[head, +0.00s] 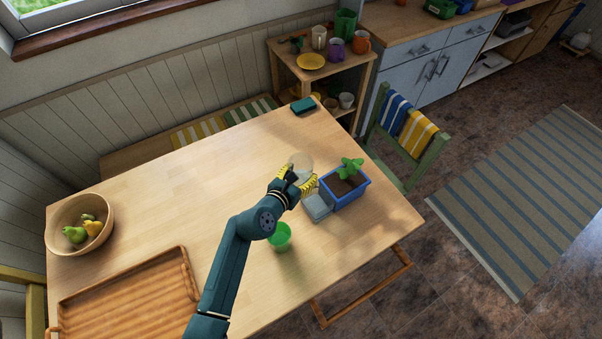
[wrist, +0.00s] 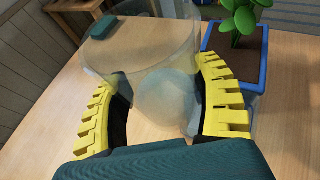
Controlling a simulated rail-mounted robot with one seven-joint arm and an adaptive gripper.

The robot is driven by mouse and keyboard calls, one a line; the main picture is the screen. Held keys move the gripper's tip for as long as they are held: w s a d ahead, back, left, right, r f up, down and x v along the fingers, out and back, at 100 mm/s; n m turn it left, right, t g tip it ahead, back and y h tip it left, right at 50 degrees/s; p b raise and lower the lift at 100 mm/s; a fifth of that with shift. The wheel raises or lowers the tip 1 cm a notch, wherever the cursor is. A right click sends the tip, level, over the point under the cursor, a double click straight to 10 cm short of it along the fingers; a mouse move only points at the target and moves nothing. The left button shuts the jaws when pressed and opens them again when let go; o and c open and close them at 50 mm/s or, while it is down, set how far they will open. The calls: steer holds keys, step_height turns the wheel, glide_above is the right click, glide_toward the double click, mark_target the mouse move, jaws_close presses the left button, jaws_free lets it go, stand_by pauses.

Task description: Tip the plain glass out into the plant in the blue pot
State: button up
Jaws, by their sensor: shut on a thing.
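The plain glass (head: 300,163) is clear and see-through. My gripper (head: 296,183) is shut on it, with the yellow fingers on either side. In the wrist view the glass (wrist: 140,65) fills the space between the fingertips (wrist: 165,95); I cannot tell its exact tilt or whether there is anything in it. The blue pot (head: 347,192) is rectangular and stands right of my gripper, near the table's right edge. A green leafy plant (head: 351,168) grows from its dark soil. The pot's rim (wrist: 264,65) shows at the right of the wrist view, beside the glass.
A fruit bowl (head: 104,222), a wooden tray (head: 130,295) and a dark teal object (head: 303,105) are farther off. The table's middle left is clear.

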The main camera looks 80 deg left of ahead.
steer(key=shift+f+b, duration=1.45)
steer(key=shift+b, duration=0.05)
steer(key=shift+s+a+r+m, duration=0.25)
steer(key=shift+r+m, duration=0.1)
steer(key=shift+m, duration=0.05)
steer(key=shift+s+a+r+m+g+y+b, duration=0.1)
steer(key=shift+s+a+m+g+y+b, duration=0.15)
steer(key=shift+m+g+y+b, duration=0.25)
steer(key=shift+s+a+m+g+y+b, duration=0.15)
steer(key=shift+s+m+g+y+b, duration=0.15)
steer(key=shift+m, duration=0.3)
steer(key=shift+s+a+m+g+y+b, duration=0.25)
steer(key=shift+m+g+y+b, duration=0.15)
steer(key=shift+m+b, duration=0.4)
steer(key=m+b, duration=0.1)
steer(key=m+y+b, duration=0.1)
steer(key=m+b, duration=0.1)
steer(key=m+g+y+b, duration=0.1)
steer(key=shift+s+a+f+m+b, duration=0.15)
steer(key=shift+s+f+m+b, duration=0.05)
steer(key=shift+s+m+b, duration=0.1)
steer(key=shift+f, duration=0.1)
